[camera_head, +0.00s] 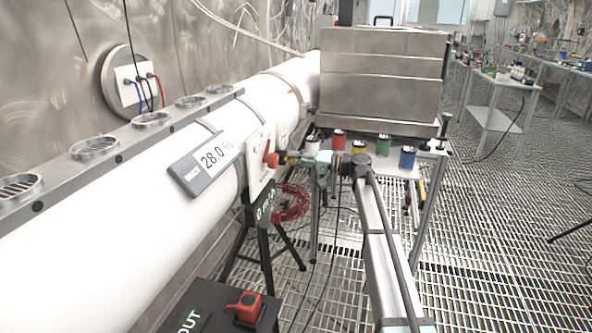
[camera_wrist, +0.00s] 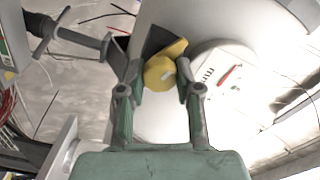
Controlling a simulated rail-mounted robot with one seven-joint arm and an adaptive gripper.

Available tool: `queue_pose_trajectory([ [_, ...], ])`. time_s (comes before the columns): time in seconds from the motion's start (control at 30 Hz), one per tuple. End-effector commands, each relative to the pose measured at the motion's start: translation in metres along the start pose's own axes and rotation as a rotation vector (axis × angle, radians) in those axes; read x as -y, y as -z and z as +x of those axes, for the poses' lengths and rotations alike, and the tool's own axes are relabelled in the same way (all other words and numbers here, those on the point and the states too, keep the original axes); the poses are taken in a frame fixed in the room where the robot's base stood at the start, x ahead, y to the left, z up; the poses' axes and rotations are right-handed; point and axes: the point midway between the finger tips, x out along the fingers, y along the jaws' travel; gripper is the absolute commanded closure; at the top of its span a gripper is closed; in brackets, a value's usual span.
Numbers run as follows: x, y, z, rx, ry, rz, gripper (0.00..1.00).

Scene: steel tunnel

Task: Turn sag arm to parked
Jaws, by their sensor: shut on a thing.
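In the wrist view, my gripper (camera_wrist: 160,80) has its two green-grey fingers closed around a round yellow knob (camera_wrist: 158,72) with a pointed lobe toward the upper right. The knob sits in front of a white rounded surface, beside a dark plate (camera_wrist: 160,42). No label naming the sag arm or a parked mark is readable. In the head view, my gripper (camera_head: 290,158) reaches left toward a white panel (camera_head: 259,160) on the white pipe (camera_head: 215,135). A red knob (camera_head: 271,155) shows at that panel. The yellow knob is not clearly visible there.
A grey bar with a dark grip (camera_wrist: 85,40) lies left of my fingers in the wrist view. A table (camera_head: 432,160) with several coloured cans stands behind my arm. A black box with a red switch (camera_head: 245,305) is in front.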

Motion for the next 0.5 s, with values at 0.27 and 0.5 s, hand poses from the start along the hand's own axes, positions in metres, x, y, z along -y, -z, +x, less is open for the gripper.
queue_pose_trajectory([
  [0.27, -0.0027, -0.0016, 0.0011, 0.0, 0.001, -0.212, 1.0],
  [0.5, 0.0, -0.0007, 0.0011, 0.0, 0.001, -0.32, 1.0],
])
